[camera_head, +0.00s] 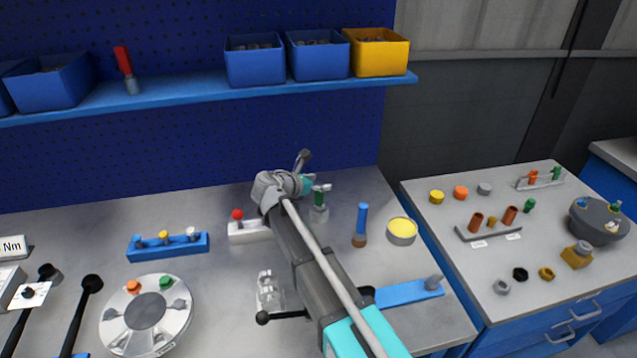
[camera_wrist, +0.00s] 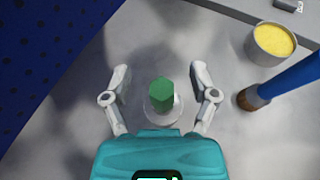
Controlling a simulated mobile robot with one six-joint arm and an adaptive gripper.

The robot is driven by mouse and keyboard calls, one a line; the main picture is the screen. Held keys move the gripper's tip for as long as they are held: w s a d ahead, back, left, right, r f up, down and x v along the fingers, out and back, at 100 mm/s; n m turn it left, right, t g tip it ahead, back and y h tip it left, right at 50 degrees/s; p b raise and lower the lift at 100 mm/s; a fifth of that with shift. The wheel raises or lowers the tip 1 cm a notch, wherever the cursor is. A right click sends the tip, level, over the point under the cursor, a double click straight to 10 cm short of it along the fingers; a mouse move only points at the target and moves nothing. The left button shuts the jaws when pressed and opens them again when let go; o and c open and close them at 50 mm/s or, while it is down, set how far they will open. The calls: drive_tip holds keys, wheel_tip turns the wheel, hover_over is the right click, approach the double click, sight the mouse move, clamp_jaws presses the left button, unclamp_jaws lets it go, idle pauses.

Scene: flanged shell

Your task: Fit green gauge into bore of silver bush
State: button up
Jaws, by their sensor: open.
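A green gauge (camera_head: 319,198) stands upright at the silver bush (camera_head: 319,216) on the workbench, just right of my wrist. In the wrist view the green gauge (camera_wrist: 161,95) sits between my two fingers, with the round pale rim of the silver bush (camera_wrist: 177,114) around its lower end. How deep the gauge sits in the bore cannot be told. My gripper (camera_wrist: 159,72) is open, one finger on each side of the gauge, and neither finger visibly touches it. In the head view my gripper (camera_head: 322,187) is small and partly hidden by my wrist.
A blue-handled brush (camera_head: 361,222) and a tin with yellow contents (camera_head: 402,231) stand to the right. A white block with a red knob (camera_head: 240,229) is left of my arm. A blue shelf (camera_head: 200,95) with bins hangs behind. Bare bench lies around the bush.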

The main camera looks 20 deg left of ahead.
drive_tip(key=shift+r+p, duration=2.6)
drive_tip(key=shift+r, duration=0.3)
